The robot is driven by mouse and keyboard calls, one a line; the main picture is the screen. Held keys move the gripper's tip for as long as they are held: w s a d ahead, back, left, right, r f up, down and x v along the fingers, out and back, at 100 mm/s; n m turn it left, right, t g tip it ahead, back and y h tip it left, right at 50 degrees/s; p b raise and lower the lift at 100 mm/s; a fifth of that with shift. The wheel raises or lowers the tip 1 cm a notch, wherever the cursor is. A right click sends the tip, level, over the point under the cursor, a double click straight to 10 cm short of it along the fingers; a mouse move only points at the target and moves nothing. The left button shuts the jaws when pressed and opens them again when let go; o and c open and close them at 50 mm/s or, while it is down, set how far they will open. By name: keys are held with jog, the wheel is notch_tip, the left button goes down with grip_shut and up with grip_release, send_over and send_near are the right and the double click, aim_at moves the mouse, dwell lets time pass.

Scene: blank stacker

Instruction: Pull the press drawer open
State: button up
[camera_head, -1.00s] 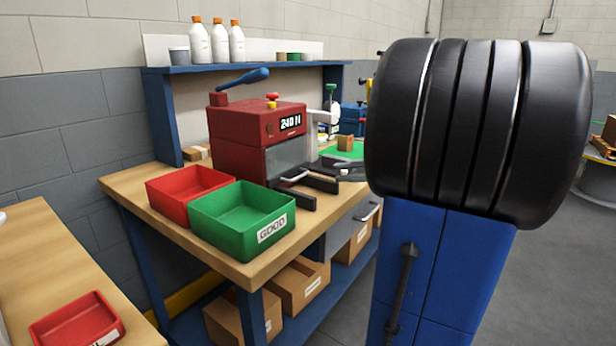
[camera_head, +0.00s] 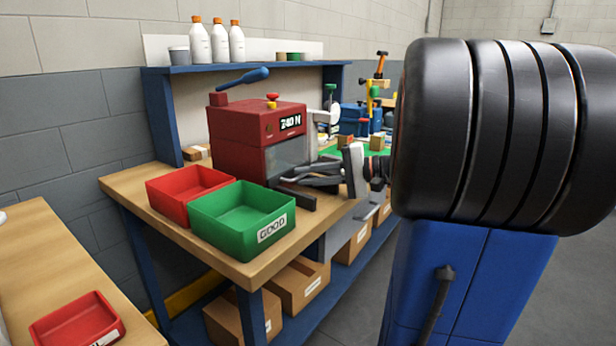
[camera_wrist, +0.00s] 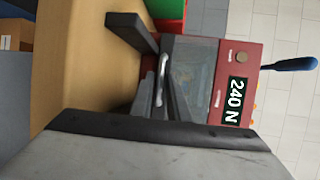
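The red press (camera_head: 255,135) stands on the wooden bench and its display reads 240 N. It also shows turned on its side in the wrist view (camera_wrist: 215,55). Its front has a greyish clear panel (camera_wrist: 192,62) with a silver handle (camera_wrist: 163,72) low on it; the drawer looks shut. My gripper (camera_head: 308,180) reaches leftward to the press front. In the wrist view its dark fingers (camera_wrist: 160,98) are at the handle, with the grey gripper body hiding their roots. I cannot tell whether they are closed on the handle.
A green bin marked GOOD (camera_head: 243,220) and a red bin (camera_head: 187,190) stand left of the press. A dark foot (camera_wrist: 130,32) of the press juts out beside the handle. Cardboard boxes (camera_head: 297,283) sit on the lower shelf. Open floor lies at the right.

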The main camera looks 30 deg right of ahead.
grip_shut()
dwell(1.5)
